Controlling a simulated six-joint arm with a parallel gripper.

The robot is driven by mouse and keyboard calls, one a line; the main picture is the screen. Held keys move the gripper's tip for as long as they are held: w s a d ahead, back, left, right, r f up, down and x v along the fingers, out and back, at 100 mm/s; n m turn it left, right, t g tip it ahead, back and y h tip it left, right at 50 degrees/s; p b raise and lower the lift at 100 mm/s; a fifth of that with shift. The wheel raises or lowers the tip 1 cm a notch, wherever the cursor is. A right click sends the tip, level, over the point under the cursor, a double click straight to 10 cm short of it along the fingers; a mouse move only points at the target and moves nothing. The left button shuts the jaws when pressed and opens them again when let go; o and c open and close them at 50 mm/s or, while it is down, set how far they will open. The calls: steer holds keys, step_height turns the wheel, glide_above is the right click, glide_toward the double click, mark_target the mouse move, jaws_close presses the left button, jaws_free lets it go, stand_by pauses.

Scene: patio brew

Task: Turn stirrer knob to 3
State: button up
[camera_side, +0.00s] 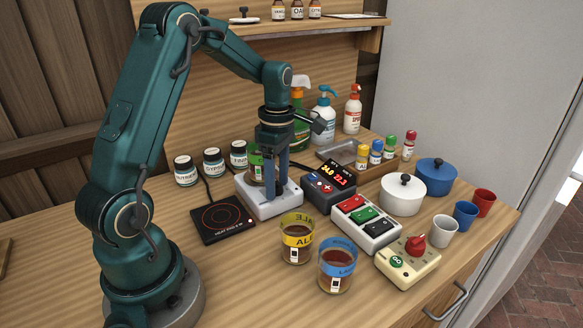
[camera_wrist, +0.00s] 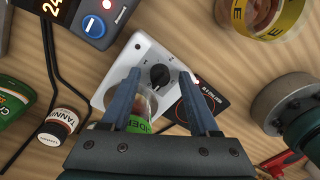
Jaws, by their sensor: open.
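The white stirrer (camera_side: 262,208) stands mid-table in the side view, its front partly covered by my gripper (camera_side: 277,192). A beaker with a green band (camera_side: 255,164) stands on it, partly hidden behind the fingers. In the wrist view the stirrer (camera_wrist: 113,85) has a round black knob (camera_wrist: 160,75) on its face. My gripper (camera_wrist: 161,82) is open, with one blue-grey finger on each side of the knob in the picture. I cannot tell whether the fingers touch it. The knob is hidden in the side view, and its setting is too small to read.
A black hotplate (camera_side: 222,218) lies left of the stirrer, and a dark box with a lit display (camera_side: 330,182) stands right of it. Beakers with a yellow band (camera_side: 296,240) and a blue band (camera_side: 338,267) stand in front. Small bottles (camera_side: 213,162) stand behind.

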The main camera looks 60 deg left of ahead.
jaws_close()
steer(key=shift+m, duration=0.3)
